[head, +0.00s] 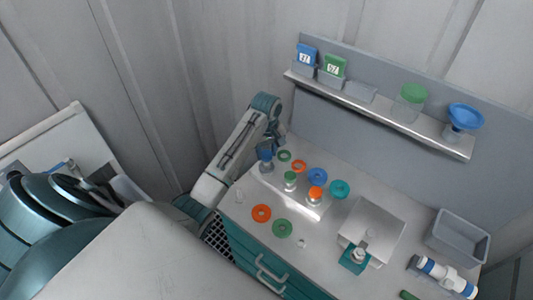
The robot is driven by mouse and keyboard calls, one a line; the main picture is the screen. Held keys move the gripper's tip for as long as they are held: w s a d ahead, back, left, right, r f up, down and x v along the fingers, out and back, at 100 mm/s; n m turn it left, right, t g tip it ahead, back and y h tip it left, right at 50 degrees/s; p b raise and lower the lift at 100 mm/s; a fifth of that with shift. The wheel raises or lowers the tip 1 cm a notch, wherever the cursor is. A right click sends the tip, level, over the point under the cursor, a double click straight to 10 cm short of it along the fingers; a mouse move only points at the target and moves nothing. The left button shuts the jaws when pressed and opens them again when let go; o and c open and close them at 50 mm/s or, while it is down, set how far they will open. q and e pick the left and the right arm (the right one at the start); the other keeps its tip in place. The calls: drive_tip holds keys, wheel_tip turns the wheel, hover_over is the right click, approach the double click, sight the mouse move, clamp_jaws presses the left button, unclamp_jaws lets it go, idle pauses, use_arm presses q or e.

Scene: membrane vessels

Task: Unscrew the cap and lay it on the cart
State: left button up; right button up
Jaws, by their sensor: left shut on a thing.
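My left gripper (268,148) reaches down at the back left of the worktop and is shut on what looks like the blue cap (265,155) of a small vessel (267,168). The gripper partly hides the cap, and I cannot tell whether it is seated on the vessel or raised. The vessel looks upright. A green-capped vessel (290,180) and an orange-capped vessel (315,194) stand to its right on a pale raised block (300,203). The grey top (310,256) belongs to a unit with teal drawers, perhaps the cart. My right gripper is not in view.
A white box (372,222), a grey bin (464,238) and a blue-and-white tube (446,276) are at right. A wall shelf (390,118) holds containers. The front left top has some free room.

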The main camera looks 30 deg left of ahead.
sight(267, 154)
use_arm(q)
drive_tip(key=shift+r, duration=1.7)
